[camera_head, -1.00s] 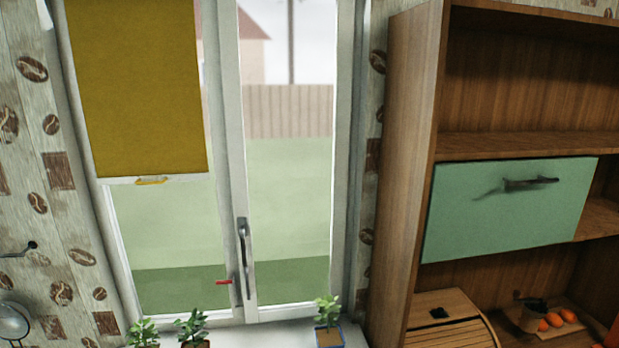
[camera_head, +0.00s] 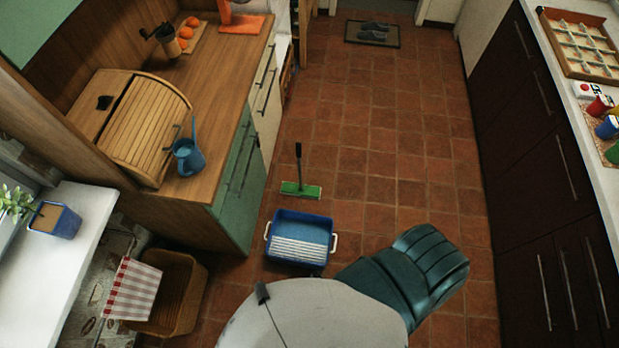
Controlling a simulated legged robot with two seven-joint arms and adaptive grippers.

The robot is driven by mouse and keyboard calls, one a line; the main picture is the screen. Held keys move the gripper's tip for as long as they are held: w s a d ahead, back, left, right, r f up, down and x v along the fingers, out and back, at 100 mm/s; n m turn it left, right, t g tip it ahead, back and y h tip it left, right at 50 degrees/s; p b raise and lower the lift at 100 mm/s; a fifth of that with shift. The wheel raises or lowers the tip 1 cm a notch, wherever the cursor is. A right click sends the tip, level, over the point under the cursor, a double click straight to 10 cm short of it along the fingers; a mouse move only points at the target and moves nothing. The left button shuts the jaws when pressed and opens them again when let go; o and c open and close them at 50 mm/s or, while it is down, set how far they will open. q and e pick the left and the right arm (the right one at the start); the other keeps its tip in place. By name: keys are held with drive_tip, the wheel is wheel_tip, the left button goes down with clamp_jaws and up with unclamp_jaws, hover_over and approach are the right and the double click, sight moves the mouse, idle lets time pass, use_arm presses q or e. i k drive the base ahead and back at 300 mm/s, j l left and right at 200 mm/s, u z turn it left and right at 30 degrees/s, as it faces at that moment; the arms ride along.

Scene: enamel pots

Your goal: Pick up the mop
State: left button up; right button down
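The mop (camera_head: 301,189) has a flat green head on the tiled floor and a thin dark handle that rises from it, roughly upright. It stands just beyond a blue bucket (camera_head: 321,222) with white side handles and a white ribbed insert. The mop looks free of other things, and both its head and handle are visible. Neither of my grippers shows in the head view.
A wooden counter with a green cabinet (camera_head: 232,185) stands left of the mop; a blue watering can (camera_head: 186,158) is on it. A wicker basket (camera_head: 190,300) is lower left. A pale rounded surface and teal ribbed shape fill the bottom. Dark cabinets line the right; floor between is clear.

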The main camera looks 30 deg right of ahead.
sight(299, 190)
drive_tip(key=l+z, duration=0.15)
drive_tip(key=z, duration=0.25)
drive_tip(key=i+l+z, duration=0.15)
drive_tip(key=z, duration=0.2)
